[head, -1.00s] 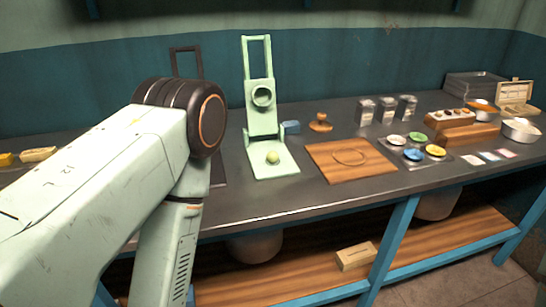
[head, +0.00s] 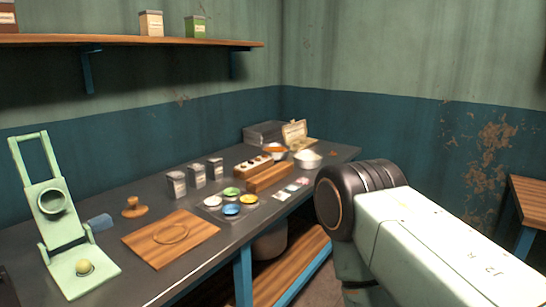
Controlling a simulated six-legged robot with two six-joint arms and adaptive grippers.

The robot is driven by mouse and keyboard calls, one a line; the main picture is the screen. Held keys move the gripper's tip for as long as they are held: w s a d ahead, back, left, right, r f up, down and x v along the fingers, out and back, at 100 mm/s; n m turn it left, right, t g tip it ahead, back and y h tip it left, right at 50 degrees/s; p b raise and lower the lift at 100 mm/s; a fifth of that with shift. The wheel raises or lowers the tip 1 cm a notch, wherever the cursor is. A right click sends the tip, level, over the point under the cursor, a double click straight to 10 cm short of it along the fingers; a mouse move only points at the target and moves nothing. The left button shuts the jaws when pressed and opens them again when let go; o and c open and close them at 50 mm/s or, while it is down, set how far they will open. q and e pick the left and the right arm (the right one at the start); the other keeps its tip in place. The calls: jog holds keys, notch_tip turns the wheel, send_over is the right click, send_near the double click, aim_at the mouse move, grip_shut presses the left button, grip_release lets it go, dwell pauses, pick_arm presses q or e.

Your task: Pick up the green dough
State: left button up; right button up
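A small yellow-green ball (head: 84,267), which may be the green dough, rests on the base plate of a pale green press (head: 61,238) at the left of the table. The press's hinged upper part stands raised behind the ball. A small dish with green contents (head: 231,191) sits in a group with white, blue and yellow ones near the table's middle. Neither of my grippers is in view. Only links of my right arm show, at the lower right, well apart from the ball.
A wooden board (head: 171,238) with a ring mark lies right of the press. A wooden stamp (head: 134,207), several jars (head: 197,175), a wooden block (head: 269,177) and a white bowl (head: 307,160) stand farther along the dark table (head: 120,276). A shelf (head: 130,41) runs above.

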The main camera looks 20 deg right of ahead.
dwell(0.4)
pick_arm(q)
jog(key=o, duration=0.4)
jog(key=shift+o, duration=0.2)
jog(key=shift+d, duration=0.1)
